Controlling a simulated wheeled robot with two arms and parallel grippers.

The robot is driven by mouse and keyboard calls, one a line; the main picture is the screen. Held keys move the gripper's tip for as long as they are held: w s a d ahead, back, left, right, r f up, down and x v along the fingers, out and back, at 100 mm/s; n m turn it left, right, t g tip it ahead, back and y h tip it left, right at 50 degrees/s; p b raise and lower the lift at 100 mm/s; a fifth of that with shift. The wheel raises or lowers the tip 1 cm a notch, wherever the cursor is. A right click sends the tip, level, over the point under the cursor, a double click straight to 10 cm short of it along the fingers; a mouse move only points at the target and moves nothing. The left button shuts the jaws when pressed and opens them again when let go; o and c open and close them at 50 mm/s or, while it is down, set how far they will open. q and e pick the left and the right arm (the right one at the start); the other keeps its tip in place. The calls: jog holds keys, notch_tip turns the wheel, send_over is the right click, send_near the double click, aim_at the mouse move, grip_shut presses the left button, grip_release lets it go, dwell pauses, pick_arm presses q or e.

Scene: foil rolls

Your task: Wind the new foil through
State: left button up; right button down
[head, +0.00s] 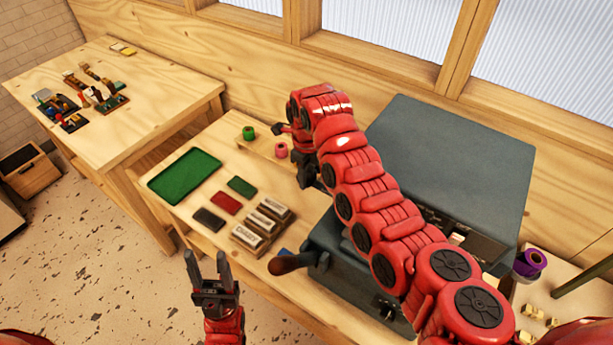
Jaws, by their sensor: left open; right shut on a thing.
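A large dark grey machine (450,165) stands on the bench, with a wooden-knobbed handle (287,264) at its front left. A small green roll (249,132) and a small pink roll (281,150) stand at the back of the bench. A purple roll (530,262) stands right of the machine. My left gripper (206,258) is open and empty, in front of the bench edge. My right arm crosses over the machine. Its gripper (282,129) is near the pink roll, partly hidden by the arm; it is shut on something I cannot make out.
A green tray (185,175), coloured pads (225,203) and lettered blocks (262,226) lie on the bench left of the machine. Small pale blocks (530,312) lie at the right. Another table (150,100) with assorted small items stands at the back left.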

jog(key=shift+f, duration=0.1)
jog(key=shift+y, duration=0.3)
jog(key=shift+t+y, duration=0.4)
jog(key=shift+t, duration=0.1)
jog(key=shift+s+t+y, duration=0.1)
jog(key=shift+t+y, duration=0.2)
jog(key=shift+y, duration=0.1)
jog(key=shift+d+t+y+b, duration=0.1)
jog(key=shift+t+y+b, duration=0.3)
jog(key=shift+y, duration=0.2)
jog(key=c, duration=0.6)
grip_release()
jog(key=shift+c, duration=0.2)
